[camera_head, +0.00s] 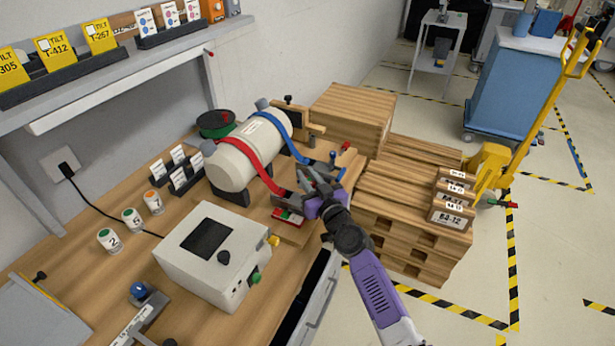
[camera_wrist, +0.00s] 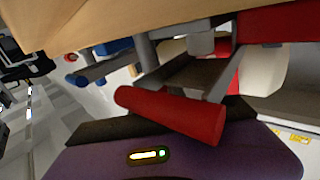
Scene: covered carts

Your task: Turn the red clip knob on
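A pale tank (camera_head: 240,160) lies on the bench, held by a red strap (camera_head: 262,168) and a blue strap (camera_head: 285,138). The red clip knob (camera_wrist: 170,115) is a red bar on a dark lever, seen close up in the wrist view. It lies across the front of my gripper's purple body. A blue clip bar (camera_wrist: 85,78) is farther left in that view. In the head view my gripper (camera_head: 312,177) is at the strap clips, at the tank's right lower side, and hides part of them. Whether its fingers are apart or closed on the red bar is unclear.
A white control box (camera_head: 212,255) stands on the bench left of my arm. A shelf (camera_head: 120,75) overhangs the bench at upper left. A yellow pallet jack (camera_head: 490,165) and blue cart (camera_head: 515,85) stand beyond.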

